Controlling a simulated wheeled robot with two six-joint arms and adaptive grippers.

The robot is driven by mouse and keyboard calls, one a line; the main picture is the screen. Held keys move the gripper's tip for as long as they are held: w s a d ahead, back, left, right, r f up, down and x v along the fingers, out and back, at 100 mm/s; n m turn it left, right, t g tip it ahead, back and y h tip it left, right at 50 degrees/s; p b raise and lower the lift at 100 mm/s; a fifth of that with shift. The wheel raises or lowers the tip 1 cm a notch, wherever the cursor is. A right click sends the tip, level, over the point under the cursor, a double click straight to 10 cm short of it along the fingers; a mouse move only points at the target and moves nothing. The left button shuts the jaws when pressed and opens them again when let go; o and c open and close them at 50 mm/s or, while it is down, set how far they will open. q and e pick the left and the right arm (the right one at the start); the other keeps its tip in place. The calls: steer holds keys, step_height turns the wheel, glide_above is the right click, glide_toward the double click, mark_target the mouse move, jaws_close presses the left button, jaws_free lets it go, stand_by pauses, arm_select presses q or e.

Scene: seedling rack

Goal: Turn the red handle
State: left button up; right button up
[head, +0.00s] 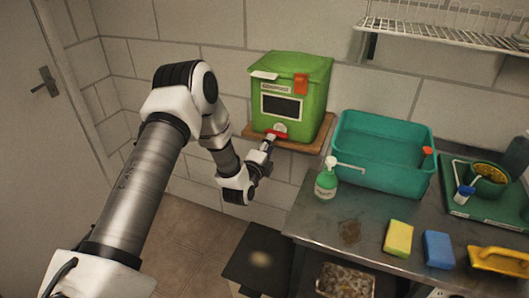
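The red handle (279,133) is a small red part low on the front of a green box (316,104), beside a pale round patch. The box stands on a wooden shelf (314,143) against the wall. My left gripper (269,142) reaches up to the handle from below, with its fingertips at or very near it. The fingertips partly cover the handle, and I cannot tell whether they touch it or are closed around it. My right gripper is not in view.
A steel table (365,215) at the right bears a teal basin (384,170), a green soap bottle (325,184), a yellow sponge (398,238) and a blue sponge (438,249). A wire rack (440,38) hangs above.

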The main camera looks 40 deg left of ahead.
arm_select(q)
steer(key=v, duration=0.5)
stand_by(0.5)
steer(key=s+d+f+n+g+h, duration=0.2)
steer(key=s+d+f+n+g, duration=0.3)
steer(key=f, duration=0.4)
steer(key=s+d+f+n+g+h, duration=0.2)
steer(key=s+d+f+g, duration=0.1)
steer(key=s+d+f, duration=0.4)
steer(key=s+d+f+n+g, duration=0.1)
steer(key=s+f+n+g, duration=0.1)
steer(key=s, duration=0.6)
steer(key=s+d+f+n+g, duration=0.2)
steer(key=s+f+n+g, duration=0.1)
steer(key=s, duration=0.4)
steer(key=s+d+f+n+g, duration=0.2)
steer(key=s+f+n+g, duration=0.1)
steer(key=s, duration=0.5)
steer(key=shift+s+n+g, duration=0.35)
steer(key=shift+n+g, duration=0.35)
steer(key=shift+g, duration=0.1)
steer(key=shift+f, duration=0.15)
